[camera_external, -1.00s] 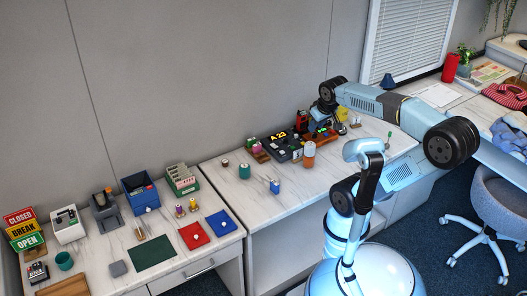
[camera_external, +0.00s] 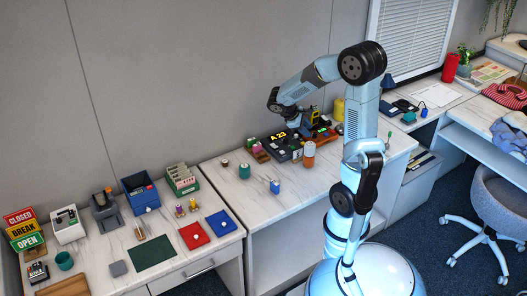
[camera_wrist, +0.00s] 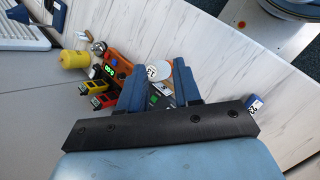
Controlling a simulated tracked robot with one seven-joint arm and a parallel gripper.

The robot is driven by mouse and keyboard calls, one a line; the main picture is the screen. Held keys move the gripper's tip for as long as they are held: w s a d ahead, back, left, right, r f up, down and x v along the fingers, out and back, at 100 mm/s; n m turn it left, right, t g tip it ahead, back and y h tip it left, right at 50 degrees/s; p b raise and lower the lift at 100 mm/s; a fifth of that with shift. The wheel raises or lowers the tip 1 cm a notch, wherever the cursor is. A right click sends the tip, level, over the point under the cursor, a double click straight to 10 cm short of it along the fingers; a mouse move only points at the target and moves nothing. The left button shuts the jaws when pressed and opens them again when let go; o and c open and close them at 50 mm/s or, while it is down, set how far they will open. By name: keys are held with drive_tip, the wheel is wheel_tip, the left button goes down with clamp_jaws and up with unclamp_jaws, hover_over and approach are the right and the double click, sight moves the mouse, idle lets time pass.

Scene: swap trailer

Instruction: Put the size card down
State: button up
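My gripper (camera_wrist: 158,76) shows two blue fingers spread apart in the wrist view, with a clear gap between them. A white round piece with dark marks (camera_wrist: 158,68) shows in that gap, apart from the fingertips as far as I can tell. I cannot tell whether it is the size card, and no other card is clearly readable as one. In the external view my gripper (camera_external: 275,103) hangs over the back of the middle table, left of the yellow holder (camera_external: 317,116). Its fingertips are hard to make out there.
A yellow jar (camera_wrist: 74,59) stands at the back. The table's front middle (camera_external: 250,215) is mostly clear.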

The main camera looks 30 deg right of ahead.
drive_tip(key=w+d+f+n+h, duration=0.1)
drive_tip(key=w+f+n+h, duration=0.35)
drive_tip(key=w+f, duration=0.35)
drive_tip(key=n+t+h, duration=0.2)
drive_tip(key=n, duration=0.4)
approach(298, 151)
drive_tip(key=d, duration=0.1)
drive_tip(key=d+f, duration=0.1)
drive_tip(key=shift+w+d, duration=0.3)
drive_tip(key=shift+w, duration=0.05)
drive_tip(key=shift+d+f, duration=0.15)
drive_tip(key=shift+s+x, duration=0.1)
drive_tip(key=shift+x, duration=1.7)
drive_tip(key=shift+s+x, duration=0.15)
drive_tip(key=shift+x, duration=1.6)
clamp_jaws()
